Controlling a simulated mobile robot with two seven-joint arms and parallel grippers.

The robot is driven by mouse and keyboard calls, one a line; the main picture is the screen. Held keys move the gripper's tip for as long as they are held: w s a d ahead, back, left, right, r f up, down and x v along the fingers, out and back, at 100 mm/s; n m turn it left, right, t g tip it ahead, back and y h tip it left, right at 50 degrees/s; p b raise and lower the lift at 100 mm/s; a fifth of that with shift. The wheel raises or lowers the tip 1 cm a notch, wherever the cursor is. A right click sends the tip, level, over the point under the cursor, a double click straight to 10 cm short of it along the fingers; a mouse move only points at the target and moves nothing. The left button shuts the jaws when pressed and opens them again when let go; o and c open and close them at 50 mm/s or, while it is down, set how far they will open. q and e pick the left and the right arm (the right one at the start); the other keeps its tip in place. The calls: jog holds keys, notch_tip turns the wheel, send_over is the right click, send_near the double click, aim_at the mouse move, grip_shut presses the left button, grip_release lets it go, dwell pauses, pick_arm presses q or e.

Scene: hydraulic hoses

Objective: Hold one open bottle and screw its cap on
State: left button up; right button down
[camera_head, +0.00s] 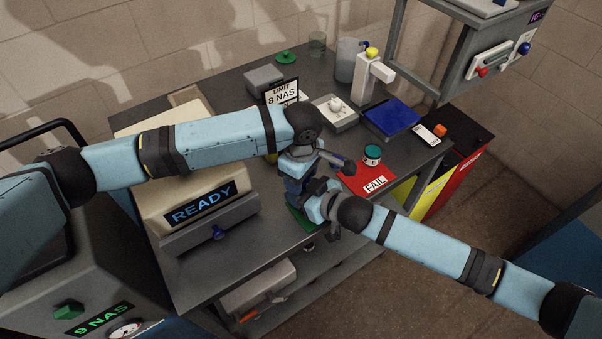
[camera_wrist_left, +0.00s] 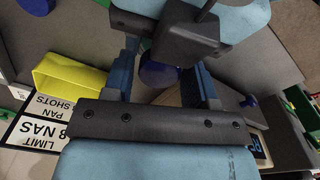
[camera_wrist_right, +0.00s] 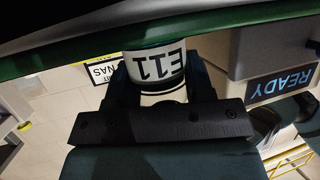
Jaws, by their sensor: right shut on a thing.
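In the right wrist view a white bottle labelled E11 (camera_wrist_right: 155,64) stands between the fingers of my right gripper (camera_wrist_right: 160,85), which is shut on it. In the left wrist view a round dark blue cap (camera_wrist_left: 160,72) shows between the fingers of my left gripper (camera_wrist_left: 167,75). Those fingers are wide apart, with gaps beside the cap. My right gripper's dark body partly covers it. I cannot tell whether the cap sits on the bottle. In the head view both grippers meet above a green mat (camera_head: 296,222), and they hide the bottle and cap.
Another bottle with a teal cap (camera_head: 372,152) stands on the red FAIL mat (camera_head: 358,182). A blue tray (camera_head: 391,118), a pump dispenser (camera_head: 367,80) and a LIMIT 8 NAS sign (camera_head: 282,93) are behind. The READY machine (camera_head: 200,204) stands close on the left.

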pick_arm(q)
jog(key=c, duration=0.7)
jog(key=shift+m, duration=1.6)
jog(key=o, duration=1)
jog(key=shift+o, duration=0.2)
jog(key=shift+r, duration=2.3)
jog(key=shift+c, duration=0.4)
